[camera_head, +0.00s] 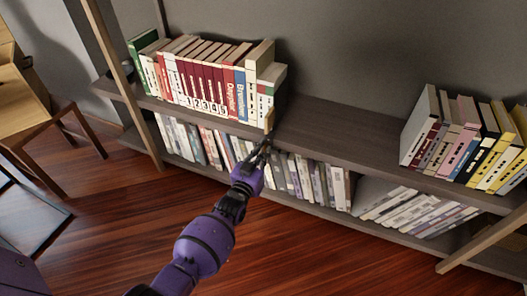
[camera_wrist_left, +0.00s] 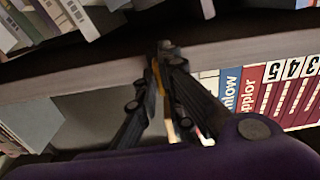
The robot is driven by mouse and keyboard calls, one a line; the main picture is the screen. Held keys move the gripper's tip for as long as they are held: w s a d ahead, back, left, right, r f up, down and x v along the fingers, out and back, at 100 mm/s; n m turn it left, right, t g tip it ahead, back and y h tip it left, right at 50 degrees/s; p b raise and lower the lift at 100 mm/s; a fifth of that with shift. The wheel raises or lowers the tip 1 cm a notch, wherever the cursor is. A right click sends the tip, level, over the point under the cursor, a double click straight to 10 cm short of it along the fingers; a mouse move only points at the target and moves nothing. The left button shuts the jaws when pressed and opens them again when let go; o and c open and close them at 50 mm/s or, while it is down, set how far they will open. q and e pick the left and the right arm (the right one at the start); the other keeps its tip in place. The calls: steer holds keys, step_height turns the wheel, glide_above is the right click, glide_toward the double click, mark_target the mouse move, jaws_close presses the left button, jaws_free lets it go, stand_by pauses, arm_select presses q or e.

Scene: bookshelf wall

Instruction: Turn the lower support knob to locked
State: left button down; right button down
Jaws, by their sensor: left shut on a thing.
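My left gripper (camera_head: 264,146) reaches up to the front edge of the upper shelf board, just right of the row of upright books. Its fingers are closed together at the edge in the left wrist view (camera_wrist_left: 165,62). They are shut on a small piece at the board's edge, which I take to be the lower support knob (camera_wrist_left: 166,45); the fingers hide most of it, and its turn position cannot be read. A small tan upright piece (camera_head: 269,118) stands at the shelf edge just above the fingertips. My right gripper is not in view.
Books (camera_head: 205,82) stand on the upper shelf at left, more (camera_head: 468,140) at right, with bare board (camera_head: 335,132) between. The lower shelf holds rows of books (camera_head: 315,180) close by the gripper. A chair (camera_head: 60,130) stands at far left; the wooden floor is clear.

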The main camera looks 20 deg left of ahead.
arm_select(q)
steer(key=shift+r+m, duration=0.1)
steer(key=shift+m, duration=0.2)
steer(key=c, duration=1.9)
jaws_free()
steer(key=shift+o, duration=0.2)
steer(key=s, duration=1.2)
steer(key=shift+a, duration=0.2)
